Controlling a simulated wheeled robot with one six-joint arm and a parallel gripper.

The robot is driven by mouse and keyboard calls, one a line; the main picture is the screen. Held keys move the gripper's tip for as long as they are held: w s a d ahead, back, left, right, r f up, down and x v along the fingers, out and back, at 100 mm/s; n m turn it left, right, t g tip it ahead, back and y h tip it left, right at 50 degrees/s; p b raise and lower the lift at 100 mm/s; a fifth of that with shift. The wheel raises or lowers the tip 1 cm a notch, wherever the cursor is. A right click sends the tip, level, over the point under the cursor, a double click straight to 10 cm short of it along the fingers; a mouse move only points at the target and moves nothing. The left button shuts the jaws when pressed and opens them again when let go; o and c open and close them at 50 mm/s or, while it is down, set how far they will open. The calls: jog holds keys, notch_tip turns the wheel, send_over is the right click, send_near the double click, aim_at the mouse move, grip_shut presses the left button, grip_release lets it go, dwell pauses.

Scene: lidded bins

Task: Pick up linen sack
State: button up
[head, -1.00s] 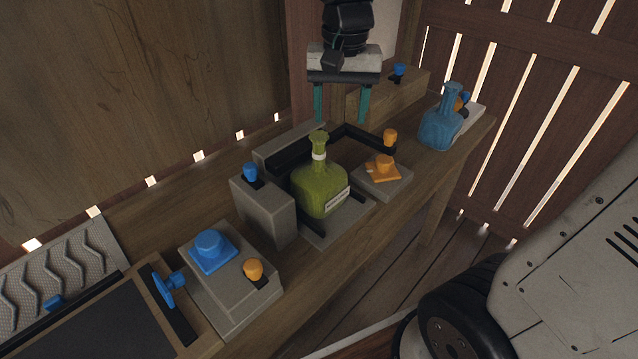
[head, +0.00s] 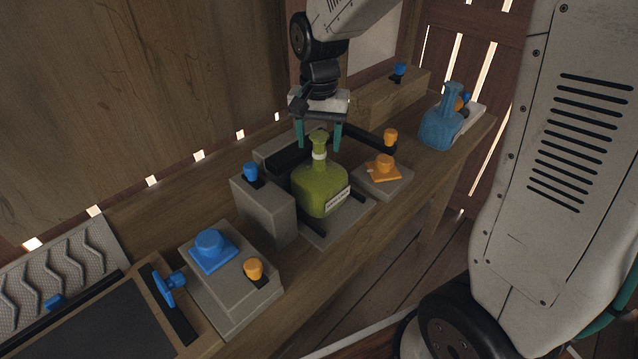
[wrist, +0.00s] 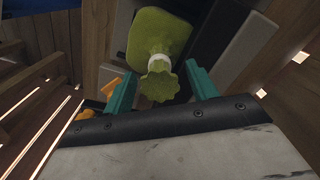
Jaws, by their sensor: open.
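The green linen sack (head: 319,190) stands upright on a grey stand in the middle of the bench. It has a tied neck with a pale band, a ruffled top and a white label low on its front. My gripper (head: 319,146) is open, with its teal fingers pointing down at the sack's neck. In the head view the fingers show on either side of the sack's top. In the wrist view the sack (wrist: 160,50) shows its ruffled top between and just beyond the open fingertips (wrist: 160,82). I see no contact.
A blue sack (head: 440,125) stands at the bench's right end. Grey blocks with blue and orange knobs (head: 208,245) flank the green sack, and a dark bracket (head: 365,137) lies behind it. A dark-topped panel (head: 90,320) is at lower left.

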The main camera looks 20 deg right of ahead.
grip_shut()
dwell(0.3)
